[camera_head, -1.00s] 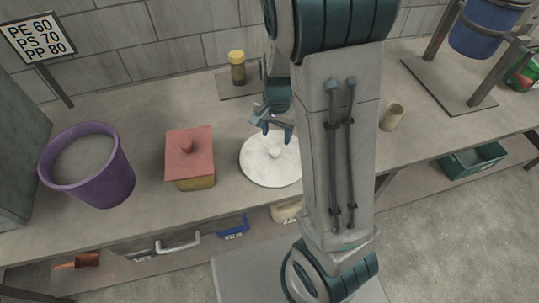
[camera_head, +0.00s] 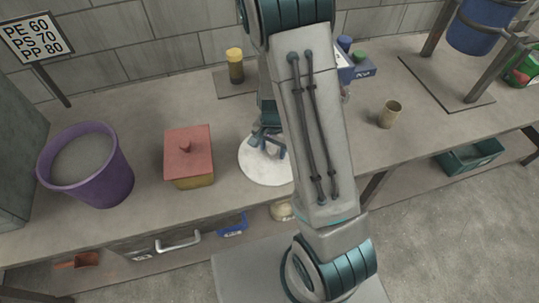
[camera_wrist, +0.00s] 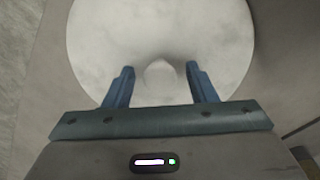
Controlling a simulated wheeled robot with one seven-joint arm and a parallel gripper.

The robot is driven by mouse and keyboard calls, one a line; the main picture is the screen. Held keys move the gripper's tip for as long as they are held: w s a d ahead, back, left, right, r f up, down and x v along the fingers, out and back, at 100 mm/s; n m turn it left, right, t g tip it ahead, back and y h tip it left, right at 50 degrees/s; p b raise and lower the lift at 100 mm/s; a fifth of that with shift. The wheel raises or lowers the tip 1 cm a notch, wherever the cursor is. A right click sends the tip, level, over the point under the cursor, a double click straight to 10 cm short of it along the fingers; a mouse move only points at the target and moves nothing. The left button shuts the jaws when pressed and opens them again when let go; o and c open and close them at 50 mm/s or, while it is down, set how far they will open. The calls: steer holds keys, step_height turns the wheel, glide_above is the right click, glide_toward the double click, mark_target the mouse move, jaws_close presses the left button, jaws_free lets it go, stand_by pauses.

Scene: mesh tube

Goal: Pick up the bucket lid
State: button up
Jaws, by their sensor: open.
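The bucket lid (camera_head: 262,169) is a round white disc with a small knob, lying flat on the bench and partly hidden by my arm in the head view. In the wrist view the lid (camera_wrist: 158,30) fills the upper middle, and its knob (camera_wrist: 160,74) sits between my two blue fingers. My gripper (camera_head: 267,150) is open over the lid, also seen in the wrist view (camera_wrist: 160,78). The fingers stand apart from the knob on both sides. A purple bucket (camera_head: 112,178) with grey contents stands at the left of the bench.
A red-lidded box (camera_head: 188,142) stands just left of the lid. A yellow-capped jar (camera_head: 235,66) is behind, a tan cup (camera_head: 389,114) to the right. A blue bucket (camera_head: 480,27) hangs in a stand at the back right. Bare bench lies between box and purple bucket.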

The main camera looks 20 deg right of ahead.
steer(key=c, duration=1.1)
steer(key=shift+o, duration=0.2)
